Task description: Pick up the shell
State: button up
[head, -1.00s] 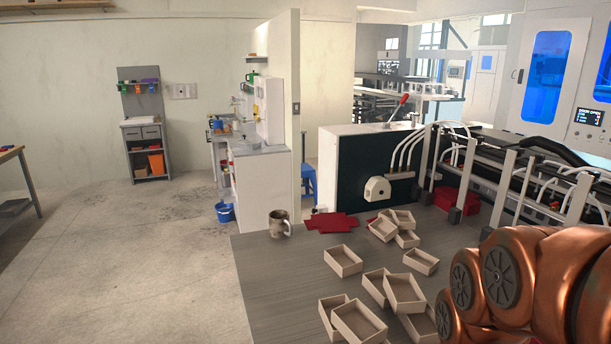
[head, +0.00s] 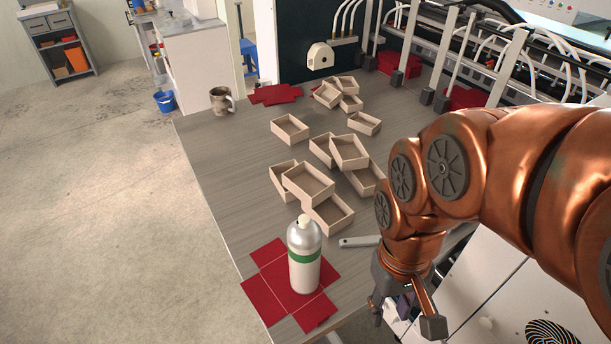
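Several beige open-topped box shells lie in a loose pile on the grey table, some leaning on or overlapping others. The nearest is a shell (head: 328,214) partly under another shell (head: 308,183). More shells lie farther back, such as one shell (head: 289,129) standing apart at the left and another (head: 363,123) at the right. Which shell is meant cannot be told. My gripper (head: 404,318) hangs at the lower right, pointing down near the table's right edge, with its fingers apart and nothing visible between them. It is well clear of the shells.
A white bottle with a green band (head: 304,258) stands on a red cross-shaped sheet (head: 265,255) at the near edge. A grey flat tool (head: 358,241) lies near my arm. A mug (head: 221,100) and red sheets (head: 275,94) are at the back. Machine posts (head: 441,60) rise at the right.

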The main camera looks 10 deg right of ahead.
aim_at(309, 185)
jog(key=z, duration=0.45)
jog(key=k, duration=1.55)
jog(key=u, duration=0.85)
jog(key=i, duration=1.5)
